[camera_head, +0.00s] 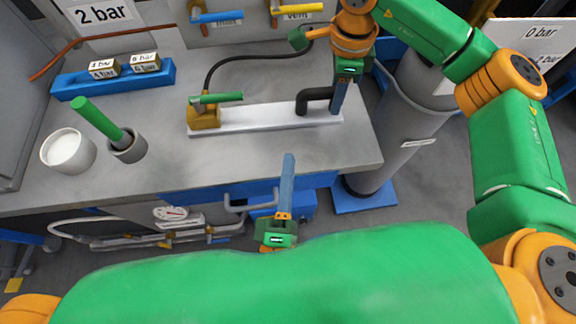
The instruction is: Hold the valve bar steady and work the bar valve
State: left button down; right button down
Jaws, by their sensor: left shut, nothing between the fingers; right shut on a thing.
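The valve bar (262,117) is a long white bar on the grey bench. At its left end is a brass valve (204,117) with a green handle (217,98) lying along the bar. A dark elbow pipe (312,96) stands near its right end. My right gripper (338,110) reaches down at the bar's right end and is shut on the bar there; its fingers hide the exact contact. My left gripper (289,157) is shut and empty, its blue fingers pointing up the picture over the bench's front edge, apart from the bar and below it in the picture.
A blue rack (115,82) with labelled blocks, a white-filled cup (68,152) and a grey holder (127,148) with a green rod stand on the left. Blue and yellow handles are on the back panel. A grey cylinder (400,120) stands right of the bench. The bench front-centre is clear.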

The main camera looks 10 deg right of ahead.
jog(key=c, duration=0.7)
grip_release()
jog(key=shift+o, duration=0.9)
jog(key=shift+w, duration=0.1)
